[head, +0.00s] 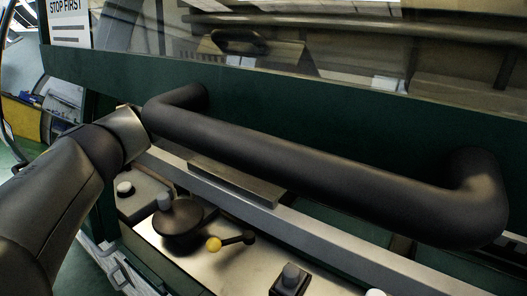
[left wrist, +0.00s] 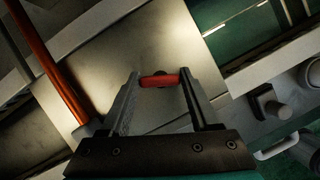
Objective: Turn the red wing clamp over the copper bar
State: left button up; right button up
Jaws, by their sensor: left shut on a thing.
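The red wing clamp (left wrist: 160,81) shows in the left wrist view as a short red bar lying crosswise between the fingertips of my left gripper (left wrist: 160,78). The fingers are shut on its two ends. A dark round part shows behind its middle. The copper bar (left wrist: 47,66) runs diagonally at the upper left of that view. The red wing does not lie over it; a pale plate shows between them. In the head view my left arm reaches in from the left and its end goes behind the black handle; the fingers, the clamp and the bar are hidden there. My right gripper is not in view.
A thick black handle (head: 320,172) on a dark green panel (head: 310,120) crosses the head view, close to my left wrist. A pale metal plate (left wrist: 95,75) lies beyond the fingers.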

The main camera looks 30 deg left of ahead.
pick_arm(q)
jog(key=shift+n+y+p, duration=0.5)
jog(key=shift+n+p, duration=0.05)
jog(key=shift+n, duration=0.65)
jog(key=shift+t, duration=0.3)
jog(key=o, duration=1.4)
jog(key=shift+c, duration=0.2)
jog(key=shift+s+a+r, duration=0.1)
jog(key=shift+r, duration=0.4)
jog(key=shift+s+a+r, duration=0.25)
jog(key=shift+s+r, duration=0.45)
jog(key=shift+r, duration=0.25)
jog(key=s+a, duration=0.3)
jog(key=s, duration=0.7)
jog(key=shift+s+a+b, duration=0.4)
jog(key=shift+d+f, duration=0.1)
